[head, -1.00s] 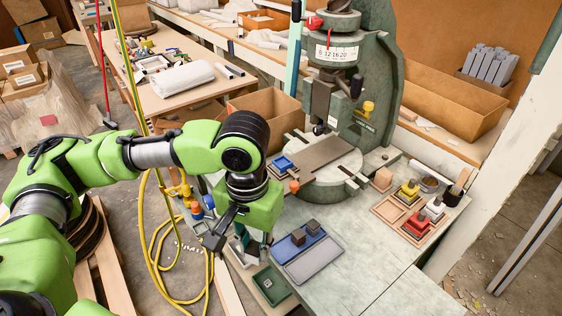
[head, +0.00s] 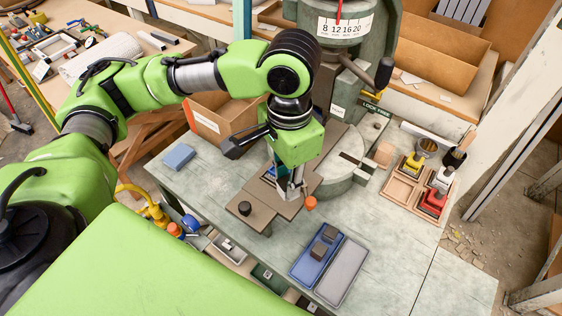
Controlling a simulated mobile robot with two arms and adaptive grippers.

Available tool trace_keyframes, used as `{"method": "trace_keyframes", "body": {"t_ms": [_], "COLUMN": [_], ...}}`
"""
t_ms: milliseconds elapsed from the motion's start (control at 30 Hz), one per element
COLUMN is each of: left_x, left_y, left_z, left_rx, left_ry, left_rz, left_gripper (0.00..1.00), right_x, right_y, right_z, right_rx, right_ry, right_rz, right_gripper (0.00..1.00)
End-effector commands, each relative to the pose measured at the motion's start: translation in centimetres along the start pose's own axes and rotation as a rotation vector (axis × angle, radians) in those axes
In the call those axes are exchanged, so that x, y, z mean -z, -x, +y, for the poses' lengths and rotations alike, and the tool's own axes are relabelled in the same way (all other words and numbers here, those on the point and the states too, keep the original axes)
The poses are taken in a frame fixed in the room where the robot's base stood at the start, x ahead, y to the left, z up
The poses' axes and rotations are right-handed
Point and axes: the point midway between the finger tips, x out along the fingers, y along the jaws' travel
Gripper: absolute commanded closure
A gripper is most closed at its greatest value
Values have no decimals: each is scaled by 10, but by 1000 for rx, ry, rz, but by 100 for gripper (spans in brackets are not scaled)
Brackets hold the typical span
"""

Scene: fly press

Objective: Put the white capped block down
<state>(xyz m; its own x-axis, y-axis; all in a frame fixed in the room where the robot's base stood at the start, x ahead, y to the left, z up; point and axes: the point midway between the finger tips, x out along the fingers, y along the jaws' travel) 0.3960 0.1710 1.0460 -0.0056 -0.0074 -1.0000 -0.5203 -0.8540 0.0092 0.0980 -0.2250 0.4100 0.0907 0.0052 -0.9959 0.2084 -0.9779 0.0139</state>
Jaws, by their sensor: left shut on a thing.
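My left gripper (head: 291,190) points down above the brown plate at the foot of the press (head: 345,60). It is shut on a pale thing, taken as the white capped block, which is mostly hidden by the fingers. I cannot tell whether it touches the surface below. A blue piece (head: 268,173) shows partly behind the gripper. An orange knob (head: 310,203) is just right of the fingertips. My right gripper is not in view.
A dark knob (head: 244,208) stands on the brown plate. A blue tray (head: 303,267) with dark blocks lies beside a grey tray (head: 343,272). A wooden tray (head: 397,190) has yellow (head: 412,166), red (head: 431,204) and whitish pieces at the right. The front right bench is bare.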

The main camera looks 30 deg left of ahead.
Motion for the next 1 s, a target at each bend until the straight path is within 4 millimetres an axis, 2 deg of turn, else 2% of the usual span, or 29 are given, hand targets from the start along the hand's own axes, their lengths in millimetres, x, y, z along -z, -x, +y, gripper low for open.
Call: {"method": "trace_keyframes", "body": {"t_ms": [100, 200, 400, 533, 700, 867, 1000], "left_x": [8, 14, 23, 27, 29, 29, 30], "left_y": [17, 29, 51, 61, 67, 61, 48], "left_z": [10, 18, 32, 39, 43, 28, -5], "left_rx": [-1, 0, 1, 1, 1, -3, -2], "left_ry": [-241, -442, -823, -1004, -1136, -1160, -1154], "left_rz": [2, 3, 3, 1, 1, -2, -5], "left_gripper": [96, 96, 96, 96, 96, 96, 96], "right_x": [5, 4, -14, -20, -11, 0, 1], "right_y": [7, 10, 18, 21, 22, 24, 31], "right_z": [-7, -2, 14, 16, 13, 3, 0], "right_rx": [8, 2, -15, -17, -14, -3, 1], "right_ry": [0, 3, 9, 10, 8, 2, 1], "right_rz": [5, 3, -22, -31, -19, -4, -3], "right_gripper": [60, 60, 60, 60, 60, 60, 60]}}
